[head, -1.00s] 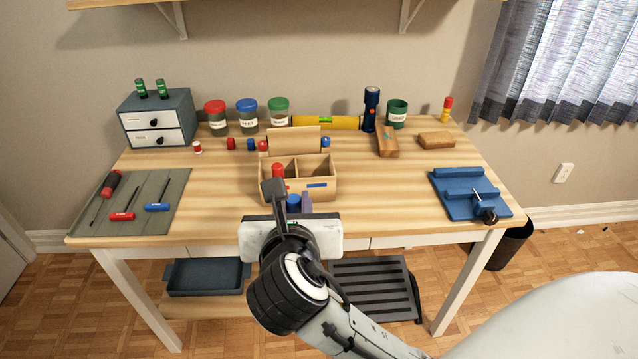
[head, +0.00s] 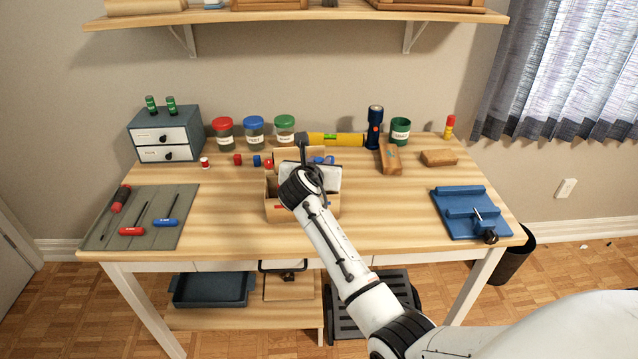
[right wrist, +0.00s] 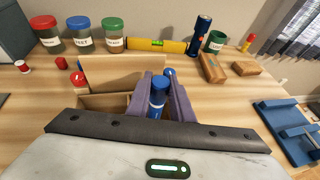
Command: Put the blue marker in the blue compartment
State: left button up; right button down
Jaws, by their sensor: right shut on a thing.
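The blue marker (right wrist: 157,95) is upright between the purple fingers of my right gripper (right wrist: 160,100), which is shut on it. In the head view my right gripper (head: 318,165) is over the wooden organizer (head: 272,205), and my wrist hides much of the box. In the right wrist view the organizer (right wrist: 105,103) shows left of the fingers, with a red round top (right wrist: 78,78) at its left. The marker is at the organizer's right side. Its lower end is hidden, so I cannot tell whether it is inside the right compartment. My left gripper is out of view.
Jars (head: 254,130), a yellow level (head: 336,139), a flashlight (head: 375,125) and a green cup (head: 400,130) line the back. A grey mat with tools (head: 160,205) lies left and a blue vise (head: 470,212) right. The desktop between organizer and vise is clear.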

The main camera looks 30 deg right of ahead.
notch_tip(320, 180, down, 4)
jog(key=shift+r+b, duration=0.1)
jog(key=shift+b, duration=0.3)
jog(key=shift+f, duration=0.3)
jog(key=shift+f, duration=0.1)
jog(key=c, duration=1.6)
grip_release()
jog(key=shift+o, duration=0.2)
